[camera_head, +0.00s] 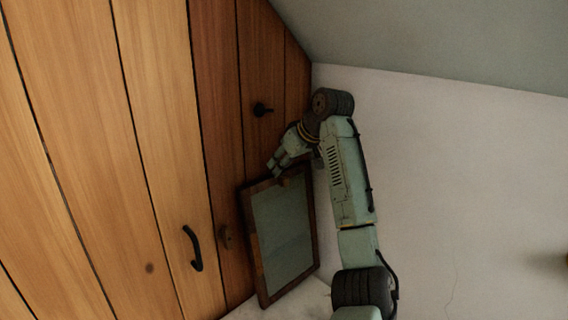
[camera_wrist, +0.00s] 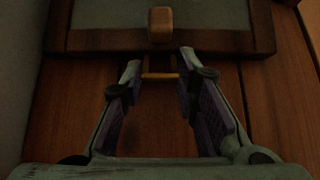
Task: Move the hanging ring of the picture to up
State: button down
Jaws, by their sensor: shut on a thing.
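The picture (camera_head: 254,250) has a dark wooden frame around a plain grey-green panel and stands tilted against the plank wall in the head view. Its frame edge crosses the top of the wrist view (camera_wrist: 100,41). A small brown block (camera_wrist: 160,25) sits at the middle of that edge. The thin brass hanging ring (camera_wrist: 160,75) projects from the edge below the block. My gripper (camera_wrist: 160,62) has one finger on each side of the ring and is shut on it. In the head view my gripper (camera_head: 277,168) is at the picture's top edge, and the ring is too small to make out.
A white wall (camera_head: 460,190) stands on the right under a sloping grey ceiling (camera_head: 430,40).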

jog(key=shift+a, duration=0.1)
dwell(0.4)
jog(key=c, duration=1.2)
grip_release()
jog(key=shift+c, duration=0.2)
jog(key=v, duration=1.2)
jog(key=shift+w, duration=0.15)
jog(key=shift+r, duration=0.15)
